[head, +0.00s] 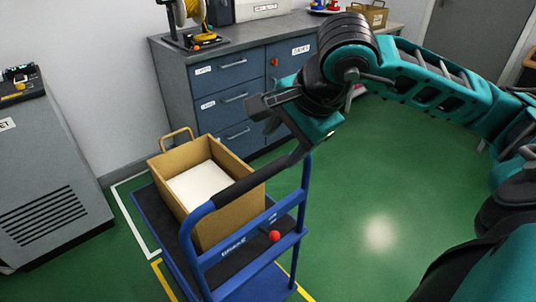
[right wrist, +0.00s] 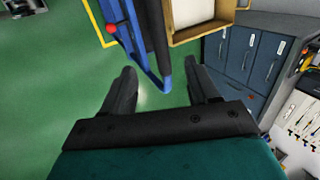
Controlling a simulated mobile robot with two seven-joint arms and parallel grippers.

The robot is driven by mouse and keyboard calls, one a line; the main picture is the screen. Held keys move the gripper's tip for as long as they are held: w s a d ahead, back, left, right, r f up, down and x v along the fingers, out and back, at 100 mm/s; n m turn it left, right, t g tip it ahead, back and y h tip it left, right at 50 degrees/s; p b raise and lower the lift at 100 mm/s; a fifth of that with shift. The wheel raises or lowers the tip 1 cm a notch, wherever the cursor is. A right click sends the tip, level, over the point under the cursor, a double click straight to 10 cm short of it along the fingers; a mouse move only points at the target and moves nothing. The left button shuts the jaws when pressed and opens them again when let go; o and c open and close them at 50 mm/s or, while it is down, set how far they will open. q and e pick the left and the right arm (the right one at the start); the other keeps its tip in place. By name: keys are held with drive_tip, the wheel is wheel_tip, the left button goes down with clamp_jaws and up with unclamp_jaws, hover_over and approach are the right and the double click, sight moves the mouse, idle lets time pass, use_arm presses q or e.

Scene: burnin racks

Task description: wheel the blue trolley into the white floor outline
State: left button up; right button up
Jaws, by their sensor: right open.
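The blue trolley (head: 250,250) stands at the lower middle of the head view, its push handle with a black grip (head: 245,185) toward me. It also shows in the right wrist view (right wrist: 122,30). The white floor outline (head: 139,228) shows at the trolley's left and far side; the rest is hidden by the trolley. My right gripper (head: 272,128) is open above the handle's right end. In the right wrist view its fingers (right wrist: 162,78) are apart, with the handle ahead between them; I cannot tell whether they touch it. My left gripper is not in view.
An open brown box (head: 178,165) with white contents rides on the trolley. A yellow floor line (head: 160,280) runs beside the trolley. A grey cabinet (head: 45,190) stands left; blue drawers (head: 228,105) stand behind. The green floor (head: 380,200) at right is clear.

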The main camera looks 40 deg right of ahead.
sight(263, 171)
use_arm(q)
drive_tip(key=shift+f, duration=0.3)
use_arm(e)
drive_tip(key=x, duration=1.2)
clamp_jaws()
use_arm(q)
drive_tip(key=shift+b, duration=0.3)
use_arm(e)
drive_tip(key=shift+w, duration=0.1)
